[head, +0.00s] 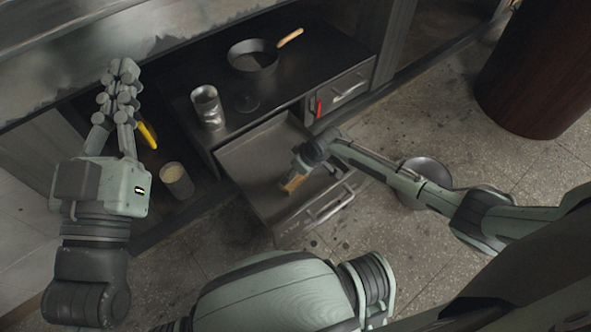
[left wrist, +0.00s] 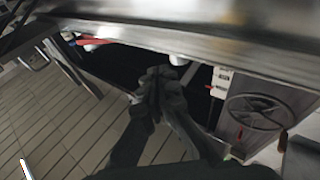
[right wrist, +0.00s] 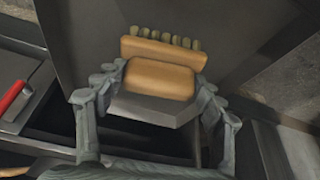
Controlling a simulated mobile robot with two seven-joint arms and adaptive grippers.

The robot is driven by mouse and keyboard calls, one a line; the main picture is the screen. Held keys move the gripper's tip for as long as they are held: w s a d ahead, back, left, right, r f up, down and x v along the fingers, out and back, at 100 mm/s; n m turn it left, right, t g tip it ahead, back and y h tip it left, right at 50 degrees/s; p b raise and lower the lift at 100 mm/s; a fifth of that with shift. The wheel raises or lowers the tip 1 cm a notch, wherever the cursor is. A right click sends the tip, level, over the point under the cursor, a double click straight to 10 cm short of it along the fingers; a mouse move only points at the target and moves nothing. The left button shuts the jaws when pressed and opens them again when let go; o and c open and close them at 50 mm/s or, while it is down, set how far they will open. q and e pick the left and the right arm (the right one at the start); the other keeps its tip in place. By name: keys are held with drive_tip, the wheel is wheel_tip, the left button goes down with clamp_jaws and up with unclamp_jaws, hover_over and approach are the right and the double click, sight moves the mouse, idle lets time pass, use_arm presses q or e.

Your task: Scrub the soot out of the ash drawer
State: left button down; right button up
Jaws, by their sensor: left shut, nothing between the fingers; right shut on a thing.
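The ash drawer (head: 250,152) is pulled open below the counter, with its handle (head: 330,203) at the front. Its floor looks grey-brown; I cannot make out distinct soot patches. My right gripper (head: 298,170) is inside the drawer's outline, shut on a wooden brush (head: 292,184). In the right wrist view the brush (right wrist: 160,78) sits between both fingers, with a row of bristle tufts along its far edge. I cannot tell whether the bristles touch the drawer floor. My left gripper (head: 123,92) is shut and empty, raised at the left, away from the drawer.
A pan (head: 253,62) and a metal cup (head: 207,107) stand on the dark counter. A can (head: 177,181) and a yellow-handled tool (head: 148,136) are at the left. A red-handled item (head: 319,106) is beside the drawer. A grey bucket (head: 432,172) and brown cylinder (head: 535,65) stand at right.

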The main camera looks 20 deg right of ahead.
drive_tip(key=shift+r, duration=0.3)
drive_tip(key=shift+r+p, duration=0.15)
drive_tip(key=shift+p, duration=0.15)
drive_tip(key=shift+r+p, duration=0.65)
drive_tip(key=shift+p, duration=0.1)
use_arm(q)
drive_tip(key=shift+a+f+g+y, duration=1.05)
drive_tip(key=shift+a+f+g, duration=0.55)
drive_tip(key=shift+f, duration=1.65)
drive_tip(key=shift+a+f+g+y, duration=1.2)
drive_tip(key=shift+f+g, duration=0.6)
drive_tip(key=shift+f, duration=1.45)
use_arm(e)
drive_tip(key=shift+r+p, duration=0.65)
drive_tip(key=shift+r, duration=0.05)
drive_tip(key=shift+r+p, duration=0.3)
drive_tip(key=shift+p, duration=0.05)
drive_tip(key=shift+r+p, duration=0.3)
drive_tip(key=shift+p, duration=0.05)
use_arm(q)
drive_tip(key=s+a+f+n+g+y, duration=0.1)
drive_tip(key=s+a+f+g+y, duration=0.2)
drive_tip(key=s+a+f+g, duration=0.3)
drive_tip(key=shift+s+a+f+n+p, duration=0.3)
drive_tip(key=shift+s+a+f, duration=0.65)
drive_tip(key=shift+a+f, duration=0.65)
use_arm(e)
drive_tip(key=shift+r, duration=0.3)
